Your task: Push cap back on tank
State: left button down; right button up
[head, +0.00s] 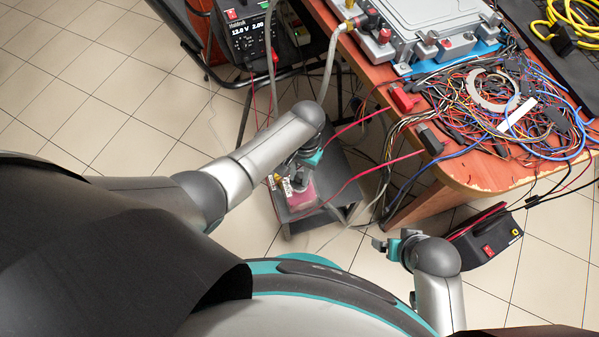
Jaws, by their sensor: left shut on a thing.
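The tank (301,198), translucent with pink liquid in it, stands on a small grey stand below the table's left edge. My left gripper (298,179) is right above the tank, pointing down, and is shut on a small dark cap (299,185). The gripper and arm partly hide the cap and the tank's top, so I cannot tell whether the cap touches the tank's opening. My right gripper (383,246) is low at the right of the stand, away from the tank and apparently empty. Its finger gap is too small to read.
A wooden table (460,176) holds tangled wires (520,115) and a grey metal unit (410,25). Hoses and red leads hang around the stand (330,215). A power supply (250,38) stands behind. A black box (485,238) is on the right. Tiled floor at left is clear.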

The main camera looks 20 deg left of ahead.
pick_arm(q)
jog(key=shift+f, duration=0.45)
jog(key=shift+f, duration=0.3)
dwell(2.3)
jog(key=c, duration=0.6)
grip_release()
jog(key=shift+o, duration=0.5)
jog(key=shift+o, duration=0.9)
